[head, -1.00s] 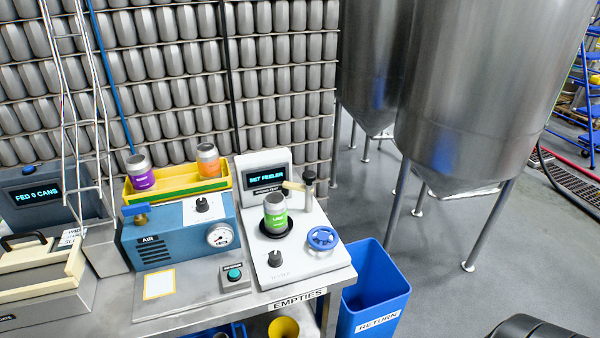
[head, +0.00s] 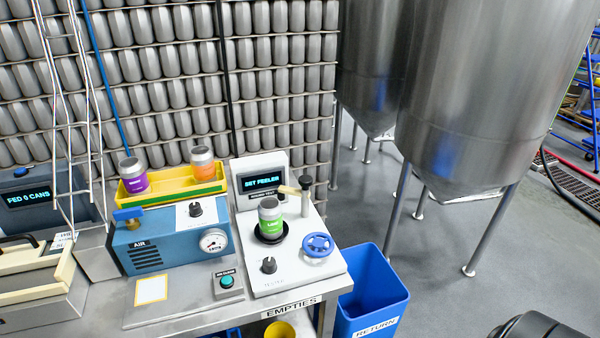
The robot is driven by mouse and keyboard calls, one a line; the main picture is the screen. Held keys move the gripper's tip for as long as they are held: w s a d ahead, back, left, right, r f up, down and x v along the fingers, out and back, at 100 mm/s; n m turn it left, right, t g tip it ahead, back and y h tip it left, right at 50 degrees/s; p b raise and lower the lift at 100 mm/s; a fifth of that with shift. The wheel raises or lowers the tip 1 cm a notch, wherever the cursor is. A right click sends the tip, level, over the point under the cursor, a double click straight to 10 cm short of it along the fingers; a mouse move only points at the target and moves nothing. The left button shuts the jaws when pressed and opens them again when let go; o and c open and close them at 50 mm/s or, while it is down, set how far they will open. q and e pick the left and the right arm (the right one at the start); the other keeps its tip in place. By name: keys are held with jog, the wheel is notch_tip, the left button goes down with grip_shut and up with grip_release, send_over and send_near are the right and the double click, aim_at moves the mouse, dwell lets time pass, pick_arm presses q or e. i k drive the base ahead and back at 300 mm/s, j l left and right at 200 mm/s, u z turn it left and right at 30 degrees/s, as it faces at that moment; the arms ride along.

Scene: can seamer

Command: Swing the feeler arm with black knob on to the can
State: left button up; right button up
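The tester (head: 322,270) is a white machine on the bench, with a screen (head: 261,181) reading "SET FEELER". A silver can with a green label (head: 271,224) stands upright on its round black seat (head: 258,239). The feeler arm (head: 289,191) is a short tan bar at a grey post behind and right of the can. It points left, its tip near the can's upper right; I cannot tell whether they touch. The black knob (head: 306,182) tops the post.
A blue handwheel (head: 318,246) and a black dial (head: 268,265) sit on the tester's front. Left are a blue AIR unit (head: 150,254) and a yellow tray (head: 160,198) with purple and orange cans. A blue RETURN bin (head: 376,290) stands right of the bench.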

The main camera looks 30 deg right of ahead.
aim_at(305, 180)
jog(key=i+l, duration=0.1)
jog(key=l, duration=0.35)
jog(key=i+l, duration=0.1)
jog(key=l, duration=0.35)
jog(key=i+l, duration=0.1)
jog(key=l, duration=0.35)
jog(key=u, duration=0.05)
